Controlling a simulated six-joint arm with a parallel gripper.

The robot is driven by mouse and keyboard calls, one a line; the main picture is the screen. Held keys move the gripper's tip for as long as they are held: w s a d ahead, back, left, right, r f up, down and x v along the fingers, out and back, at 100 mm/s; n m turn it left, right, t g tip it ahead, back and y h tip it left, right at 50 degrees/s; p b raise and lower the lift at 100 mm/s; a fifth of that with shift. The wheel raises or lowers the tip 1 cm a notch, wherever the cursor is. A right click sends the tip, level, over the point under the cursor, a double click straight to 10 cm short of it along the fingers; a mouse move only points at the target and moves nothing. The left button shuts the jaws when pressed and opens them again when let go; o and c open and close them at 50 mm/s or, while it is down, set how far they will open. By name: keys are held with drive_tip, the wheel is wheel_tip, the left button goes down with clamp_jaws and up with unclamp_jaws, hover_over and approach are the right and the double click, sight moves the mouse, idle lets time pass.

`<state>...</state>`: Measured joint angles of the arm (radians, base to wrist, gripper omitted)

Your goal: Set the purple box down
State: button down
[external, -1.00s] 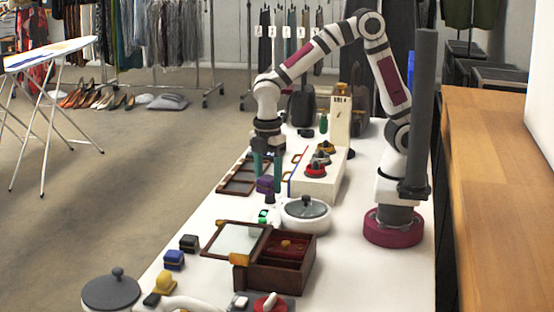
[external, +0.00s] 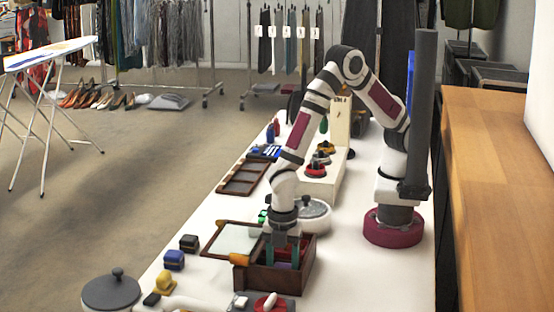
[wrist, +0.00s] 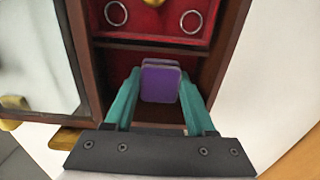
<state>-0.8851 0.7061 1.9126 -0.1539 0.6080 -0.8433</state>
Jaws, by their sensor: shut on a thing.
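The purple box (wrist: 160,82) is between the two teal fingers of my gripper (wrist: 160,95) in the wrist view. My gripper (external: 283,262) is shut on it and points down into the open wooden jewelry box (external: 272,281). In the wrist view, the purple box is over or within the jewelry box's near compartment, beside a dark divider (wrist: 150,47). I cannot tell whether it touches the floor of that compartment. In the external view, the fingers and the jewelry box's walls hide most of the purple box.
The jewelry box's mirrored lid (external: 238,238) stands open on its left. Its red-lined far compartment holds two rings (wrist: 190,21) and a gold piece. A lidded pot (external: 314,214) stands behind. Small blue (external: 174,259) and black (external: 189,243) boxes stand to the left.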

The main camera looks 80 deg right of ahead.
sight(282, 266)
drive_tip(key=c, duration=0.5)
unclamp_jaws()
drive_tip(key=shift+f, duration=0.15)
wheel_tip(282, 266, up, 12)
drive_tip(key=d+r+m, duration=0.6)
drive_tip(key=d+m, duration=0.1)
drive_tip(key=d, duration=0.5)
drive_tip(key=s+d+m, duration=0.3)
drive_tip(key=d+m, duration=0.1)
drive_tip(key=m, duration=0.1)
drive_tip(key=s+d+r+m+y, duration=0.1)
drive_tip(key=s+d+m, duration=0.3)
drive_tip(key=d+m, duration=0.1)
drive_tip(key=s+d+r+m, duration=0.1)
drive_tip(key=s+d+m, duration=0.3)
drive_tip(key=d+m, duration=0.1)
drive_tip(key=shift+s+d+r+m+y, duration=0.1)
drive_tip(key=shift+r+m+y, duration=0.1)
drive_tip(key=shift+m, duration=0.2)
drive_tip(key=shift+s+d+r+m+y, duration=0.1)
drive_tip(key=shift+m+y, duration=0.1)
drive_tip(key=shift+m, duration=0.2)
